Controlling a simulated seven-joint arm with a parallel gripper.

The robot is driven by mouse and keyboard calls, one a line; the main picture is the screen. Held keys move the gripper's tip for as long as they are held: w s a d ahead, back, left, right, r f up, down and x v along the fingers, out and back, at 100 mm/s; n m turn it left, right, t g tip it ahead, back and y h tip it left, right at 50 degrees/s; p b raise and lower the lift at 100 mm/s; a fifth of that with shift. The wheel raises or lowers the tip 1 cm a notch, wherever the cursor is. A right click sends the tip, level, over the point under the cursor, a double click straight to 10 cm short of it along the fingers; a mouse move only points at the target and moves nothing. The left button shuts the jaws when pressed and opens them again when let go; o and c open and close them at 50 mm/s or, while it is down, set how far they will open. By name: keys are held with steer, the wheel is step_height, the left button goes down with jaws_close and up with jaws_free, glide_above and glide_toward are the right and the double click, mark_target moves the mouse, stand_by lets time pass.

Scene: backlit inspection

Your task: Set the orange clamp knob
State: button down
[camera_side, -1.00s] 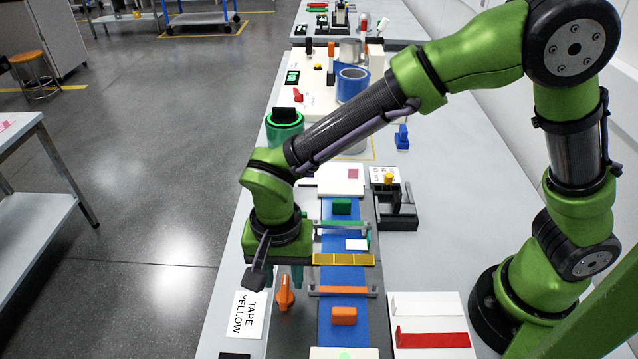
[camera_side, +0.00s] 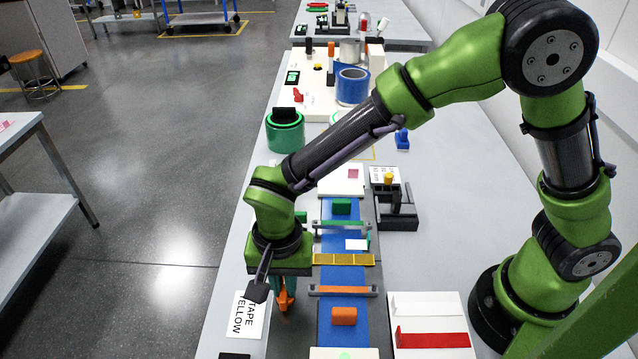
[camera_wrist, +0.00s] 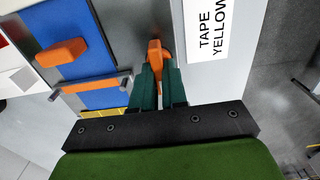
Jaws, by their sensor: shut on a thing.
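The orange clamp knob (camera_side: 284,302) stands at the left side of the blue belt track, beside the orange crossbar. My gripper (camera_side: 286,291) is down over it, with its green fingers on either side of the knob. In the wrist view the knob (camera_wrist: 156,52) sticks out between the fingertips of my gripper (camera_wrist: 158,70), which are shut on it. Part of the knob is hidden by the fingers.
A white card reading TAPE YELLOW (camera_side: 249,315) lies just left of the knob. The orange crossbar (camera_side: 342,291) spans the blue belt (camera_side: 334,335), with an orange block (camera_side: 344,316) in front of it. A red and white tray (camera_side: 432,310) lies to the right.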

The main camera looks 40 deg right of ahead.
steer(key=shift+n, duration=0.3)
steer(key=n, duration=0.3)
steer(key=shift+w, duration=0.1)
steer(key=n, duration=0.5)
steer(key=shift+a, duration=0.2)
steer(key=n, duration=0.4)
steer(key=shift+a+n, duration=0.1)
steer(key=shift+n, duration=0.2)
steer(key=n, duration=0.4)
steer(key=shift+a+r+n, duration=0.1)
steer(key=shift+n, duration=0.2)
steer(key=c, duration=1.2)
jaws_free()
steer(key=shift+o, duration=0.2)
